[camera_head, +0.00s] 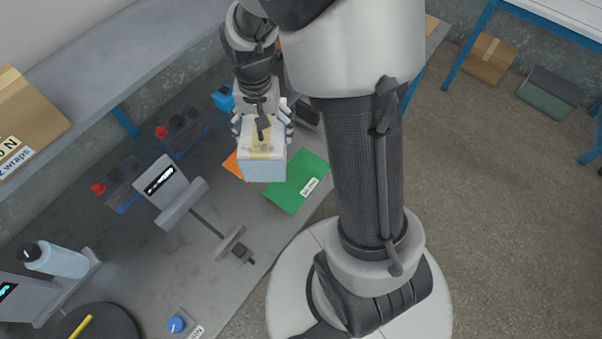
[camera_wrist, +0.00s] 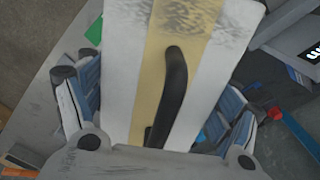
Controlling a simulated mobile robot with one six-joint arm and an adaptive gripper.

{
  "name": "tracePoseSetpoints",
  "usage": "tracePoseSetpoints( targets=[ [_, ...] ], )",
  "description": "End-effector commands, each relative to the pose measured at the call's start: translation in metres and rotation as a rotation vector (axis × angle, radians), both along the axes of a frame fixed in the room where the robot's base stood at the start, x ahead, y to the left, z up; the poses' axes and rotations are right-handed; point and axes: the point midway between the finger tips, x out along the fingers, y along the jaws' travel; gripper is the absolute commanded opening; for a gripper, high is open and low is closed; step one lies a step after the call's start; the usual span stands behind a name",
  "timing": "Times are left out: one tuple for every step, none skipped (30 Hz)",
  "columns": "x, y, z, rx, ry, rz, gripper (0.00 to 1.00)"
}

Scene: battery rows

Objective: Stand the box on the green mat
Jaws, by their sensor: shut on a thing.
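My gripper (camera_head: 262,120) is shut on a pale box (camera_head: 264,170) with a tan tape strip along its top, and the box hangs above the bench. In the wrist view the box (camera_wrist: 205,75) fills the middle, with a black handle on the tape. My gripper's blue-grey fingers (camera_wrist: 155,105) clasp it from both sides. The green mat (camera_head: 299,184) lies flat on the bench, with a small white label, just right of the box in the head view. The box hides part of the mat's left side. I cannot tell the gap between box and bench.
An orange sheet (camera_head: 232,165) lies left of the box, partly hidden. A grey device with a screen (camera_head: 166,188) stands on the bench farther left. Black units with red caps (camera_head: 182,132) stand behind it. A blue item (camera_head: 223,97) lies near my gripper.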

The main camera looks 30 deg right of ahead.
Motion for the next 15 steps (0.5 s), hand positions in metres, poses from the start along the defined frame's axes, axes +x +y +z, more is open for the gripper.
tracePoseSetpoints(
  targets=[
    [-0.004,-0.01,0.01,0.0,-0.005,-0.117,0.18],
    [-0.006,-0.014,0.014,0.0,-0.005,-0.188,0.18],
    [-0.01,-0.021,0.018,0.0,-0.004,-0.281,0.18],
    [-0.013,-0.025,0.021,0.0,-0.004,-0.35,0.18],
    [-0.015,-0.029,0.025,0.0,-0.004,-0.417,0.18],
    [-0.019,-0.035,0.028,0.0,-0.004,-0.503,0.18],
    [-0.021,-0.038,0.031,0.0,-0.004,-0.563,0.18],
    [-0.024,-0.042,0.034,0.0,-0.004,-0.621,0.18],
    [-0.027,-0.046,0.037,0.0,-0.004,-0.692,0.18],
    [-0.029,-0.049,0.039,0.0,-0.003,-0.741,0.18],
    [-0.031,-0.051,0.041,0.0,-0.003,-0.787,0.18],
    [-0.033,-0.054,0.043,0.0,-0.003,-0.84,0.18],
    [-0.035,-0.056,0.045,0.0,-0.002,-0.875,0.18],
    [-0.036,-0.058,0.046,0.0,-0.002,-0.906,0.18],
    [-0.038,-0.06,0.047,0.0,-0.002,-0.941,0.18]
  ],
)
